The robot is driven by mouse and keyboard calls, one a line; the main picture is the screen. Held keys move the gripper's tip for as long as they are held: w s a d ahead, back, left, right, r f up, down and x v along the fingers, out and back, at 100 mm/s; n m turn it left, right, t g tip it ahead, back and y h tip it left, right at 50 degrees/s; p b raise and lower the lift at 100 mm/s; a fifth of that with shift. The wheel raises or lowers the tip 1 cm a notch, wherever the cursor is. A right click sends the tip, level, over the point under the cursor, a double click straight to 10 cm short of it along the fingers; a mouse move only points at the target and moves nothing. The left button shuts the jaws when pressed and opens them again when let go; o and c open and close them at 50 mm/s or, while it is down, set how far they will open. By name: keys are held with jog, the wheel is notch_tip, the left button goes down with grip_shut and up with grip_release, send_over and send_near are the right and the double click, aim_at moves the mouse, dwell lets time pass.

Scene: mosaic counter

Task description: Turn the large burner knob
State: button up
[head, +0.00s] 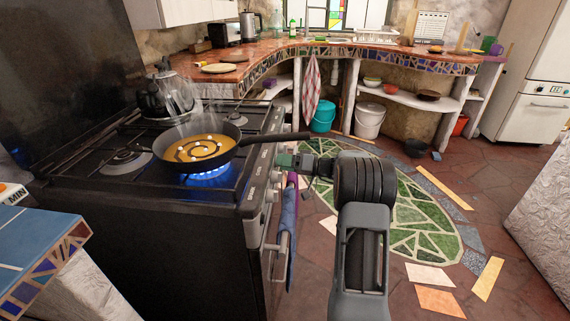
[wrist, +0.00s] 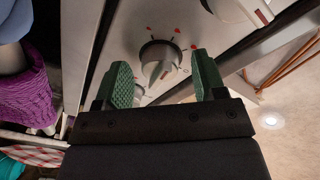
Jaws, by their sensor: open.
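The stove's front panel (wrist: 125,35) fills the upper middle of the wrist view. A round knob (wrist: 158,60) with a dark ring and a pale raised grip sits on it, with red marks around. My gripper (wrist: 163,80) is open, its green fingertips on either side of this knob, apart from it. A second knob (wrist: 243,9) is partly cut off at the top right. I cannot tell from labels which is the large burner's. In the head view my gripper (head: 300,163) is at the stove front, beside the panel's knobs (head: 274,179).
A frying pan (head: 196,146) with orange contents steams over a lit blue flame; its handle juts towards my arm. A kettle (head: 168,95) stands behind it. A blue towel (head: 288,225) hangs on the oven rail. Purple knitted cloth (wrist: 50,90) is at left. The floor at right is open.

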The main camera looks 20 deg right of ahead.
jog(key=c, duration=0.9)
jog(key=shift+m, duration=0.4)
jog(key=m+p, duration=0.4)
jog(key=m, duration=0.2)
jog(key=m+g+p, duration=0.1)
jog(key=m+p, duration=0.4)
jog(key=m+g+p, duration=0.1)
jog(key=m+p, duration=0.3)
jog(key=m, duration=0.2)
jog(key=shift+w+r+m+p, duration=0.1)
jog(key=shift+r+m+p, duration=0.15)
jog(key=shift+m+p, duration=0.05)
jog(key=shift+m+g, duration=0.3)
